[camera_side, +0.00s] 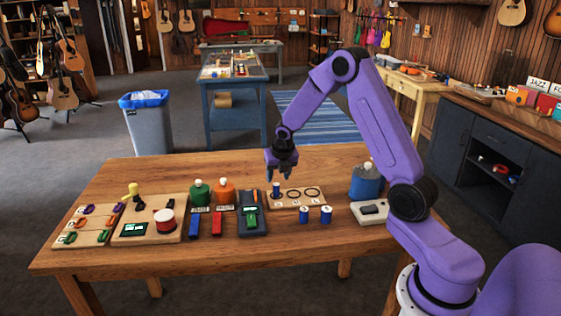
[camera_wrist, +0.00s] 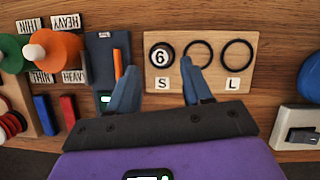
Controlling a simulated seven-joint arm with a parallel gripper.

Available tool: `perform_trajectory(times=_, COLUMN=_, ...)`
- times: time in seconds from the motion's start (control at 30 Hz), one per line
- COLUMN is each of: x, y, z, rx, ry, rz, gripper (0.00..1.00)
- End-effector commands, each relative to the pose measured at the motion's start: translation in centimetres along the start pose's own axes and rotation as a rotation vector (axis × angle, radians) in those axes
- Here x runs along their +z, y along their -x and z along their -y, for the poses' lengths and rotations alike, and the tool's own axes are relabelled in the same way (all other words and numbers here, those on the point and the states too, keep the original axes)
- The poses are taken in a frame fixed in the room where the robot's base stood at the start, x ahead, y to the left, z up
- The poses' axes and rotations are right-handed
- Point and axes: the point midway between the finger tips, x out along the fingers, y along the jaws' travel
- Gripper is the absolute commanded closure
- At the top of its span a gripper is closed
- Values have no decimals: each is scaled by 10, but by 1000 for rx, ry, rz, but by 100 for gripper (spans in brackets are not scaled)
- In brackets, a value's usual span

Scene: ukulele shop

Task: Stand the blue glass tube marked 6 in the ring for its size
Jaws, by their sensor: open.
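The blue tube marked 6 (camera_side: 276,189) stands upright at the leftmost ring of the wooden ring board (camera_side: 296,204). In the wrist view its top with the 6 (camera_wrist: 161,57) shows over the ring labelled S. The middle ring (camera_wrist: 197,42) and the ring labelled L (camera_wrist: 237,41) are empty. My gripper (camera_side: 281,176) is open just above the tube, its fingertips (camera_wrist: 157,72) on either side and nothing held. Two more blue tubes, one left (camera_side: 303,214) and one right (camera_side: 326,214), stand on the table in front of the board; their marks are too small to read.
A grey device (camera_side: 369,212) and a blue-grey container (camera_side: 366,183) are at right. Table is clear between tubes and front edge.

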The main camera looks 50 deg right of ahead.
Motion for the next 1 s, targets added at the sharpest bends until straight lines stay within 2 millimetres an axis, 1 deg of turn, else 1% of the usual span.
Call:
perform_trajectory(times=0.03, x=1, y=10, z=0, rx=1, ry=0, rz=3, gripper=51)
perform_trajectory(times=0.1, x=0, y=23, z=0, rx=2, ry=0, rz=3, gripper=51)
perform_trajectory(times=0.3, x=0, y=55, z=0, rx=2, ry=2, rz=2, gripper=51)
perform_trajectory(times=0.4, x=0, y=67, z=0, rx=1, ry=0, rz=2, gripper=51)
perform_trajectory(times=0.57, x=-1, y=78, z=0, rx=1, ry=0, rz=-1, gripper=51)
perform_trajectory(times=0.67, x=-8, y=84, z=-8, rx=10, ry=-26, rz=-8, gripper=51)
perform_trajectory(times=0.77, x=-28, y=97, z=-24, rx=28, ry=-105, rz=-27, gripper=51)
perform_trajectory(times=0.87, x=-60, y=117, z=-46, rx=50, ry=-229, rz=-63, gripper=51)
perform_trajectory(times=0.9, x=-76, y=126, z=-54, rx=58, ry=-287, rz=-80, gripper=51)
perform_trajectory(times=0.97, x=-99, y=139, z=-64, rx=63, ry=-372, rz=-109, gripper=51)
perform_trajectory(times=1.0, x=-115, y=148, z=-68, rx=65, ry=-431, rz=-129, gripper=51)
